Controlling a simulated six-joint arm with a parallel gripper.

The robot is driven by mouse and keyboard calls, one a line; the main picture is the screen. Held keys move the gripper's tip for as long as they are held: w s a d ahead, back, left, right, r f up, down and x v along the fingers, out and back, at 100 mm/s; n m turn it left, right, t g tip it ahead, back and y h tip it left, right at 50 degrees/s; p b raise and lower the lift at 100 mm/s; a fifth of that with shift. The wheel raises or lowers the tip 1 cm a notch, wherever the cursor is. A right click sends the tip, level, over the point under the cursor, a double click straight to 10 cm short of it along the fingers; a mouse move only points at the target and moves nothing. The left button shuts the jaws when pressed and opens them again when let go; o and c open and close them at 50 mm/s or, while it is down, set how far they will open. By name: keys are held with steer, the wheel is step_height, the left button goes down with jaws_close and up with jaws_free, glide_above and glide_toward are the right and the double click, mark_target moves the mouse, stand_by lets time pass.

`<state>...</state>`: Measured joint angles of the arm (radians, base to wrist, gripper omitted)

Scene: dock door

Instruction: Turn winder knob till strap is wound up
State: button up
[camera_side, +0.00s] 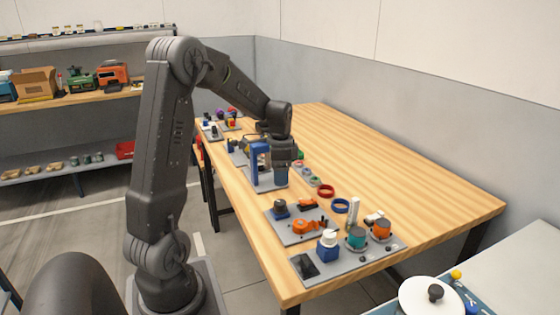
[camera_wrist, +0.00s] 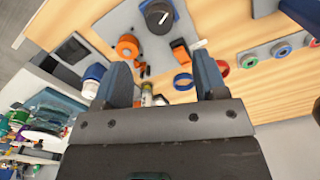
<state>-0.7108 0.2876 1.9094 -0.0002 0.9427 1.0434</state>
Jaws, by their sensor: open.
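A black knob (camera_side: 280,208) stands on a grey plate (camera_side: 291,234) near the front of the wooden table. It also shows in the wrist view (camera_wrist: 158,17) with a white mark on its top. An orange part (camera_side: 305,226) sits on the same plate, with a smaller orange and black piece (camera_side: 308,203) behind it. I cannot tell a strap or how much of it is wound. My gripper (camera_side: 281,184) points down beside a blue upright frame (camera_side: 256,162), behind the knob's plate. In the wrist view my gripper (camera_wrist: 162,80) is open, with nothing between its fingers.
Red (camera_side: 326,191) and blue (camera_side: 341,206) rings lie right of the knob's plate. A front plate (camera_side: 340,264) carries a blue block with a white top, and teal and orange-topped cylinders. The table's right side (camera_side: 420,190) is clear. Shelves stand at left.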

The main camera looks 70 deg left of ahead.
step_height(320, 180, up, 4)
glide_above(280, 202)
steer(key=shift+r, duration=0.1)
stand_by(0.3)
step_height(280, 202, down, 14)
steer(key=n, duration=2.5)
steer(key=c, duration=0.9)
